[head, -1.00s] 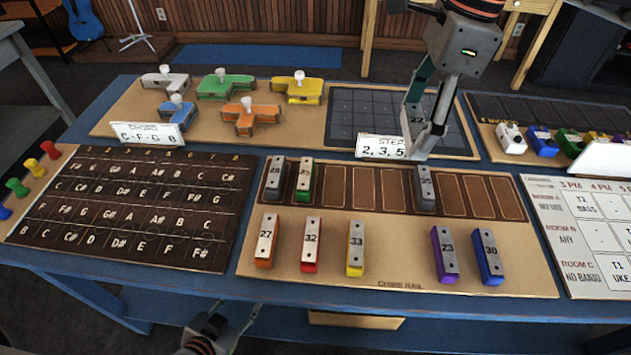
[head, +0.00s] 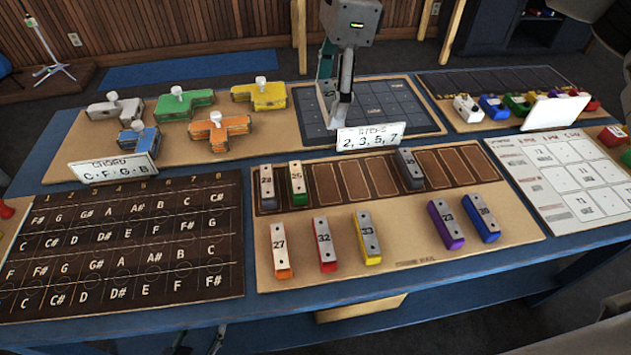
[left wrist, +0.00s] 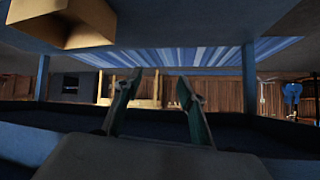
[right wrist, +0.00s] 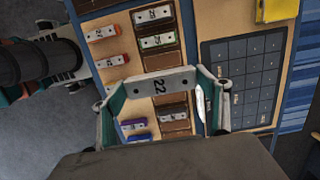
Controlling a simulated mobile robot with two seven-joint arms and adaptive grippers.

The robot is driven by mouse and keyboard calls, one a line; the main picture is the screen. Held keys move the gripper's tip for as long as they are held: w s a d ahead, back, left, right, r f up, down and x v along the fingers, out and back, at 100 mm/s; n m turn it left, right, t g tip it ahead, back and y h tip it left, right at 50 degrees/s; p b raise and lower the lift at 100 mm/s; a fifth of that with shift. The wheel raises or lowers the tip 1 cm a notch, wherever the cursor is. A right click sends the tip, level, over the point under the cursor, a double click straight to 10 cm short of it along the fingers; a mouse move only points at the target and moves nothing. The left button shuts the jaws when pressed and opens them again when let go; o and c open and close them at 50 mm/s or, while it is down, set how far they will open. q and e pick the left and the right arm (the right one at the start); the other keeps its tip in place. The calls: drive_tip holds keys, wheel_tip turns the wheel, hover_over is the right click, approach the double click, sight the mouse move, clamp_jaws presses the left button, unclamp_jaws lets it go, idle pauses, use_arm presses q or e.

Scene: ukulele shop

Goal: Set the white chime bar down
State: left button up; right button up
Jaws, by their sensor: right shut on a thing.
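The white chime bar (right wrist: 160,82), marked 22, is clamped between the fingertips of my right gripper (right wrist: 161,86) in the right wrist view. It spans the jaws and appears raised above the board. In the head view my right gripper (head: 337,108) hangs over the left part of the dark grid, behind the step card; the bar is mostly hidden by the fingers there. The chime rail (head: 455,215) has bars in its first, second and a middle slot, with empty slots between and right of them. My left gripper (left wrist: 157,85) is open and empty, low beside the table.
Orange, red, yellow, purple and blue bars stand in front of the slots, with a bare gap between yellow (head: 367,238) and purple (head: 445,224). The step card (head: 370,138) stands behind the rail.

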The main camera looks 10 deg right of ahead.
sight(324, 183)
wheel_tip(324, 183, down, 20)
drive_tip(key=shift+f+b, duration=0.1)
drive_tip(key=shift+b, duration=0.75)
drive_tip(key=o, duration=0.7)
drive_tip(key=shift+f, duration=0.1)
drive_tip(key=o, duration=0.4)
drive_tip(key=r, duration=0.4)
drive_tip(key=d+r, duration=0.1)
drive_tip(key=r, duration=0.3)
drive_tip(key=r+p, duration=0.1)
drive_tip(key=r, duration=0.3)
drive_tip(key=shift+d+r, duration=0.15)
drive_tip(key=shift+d, duration=0.25)
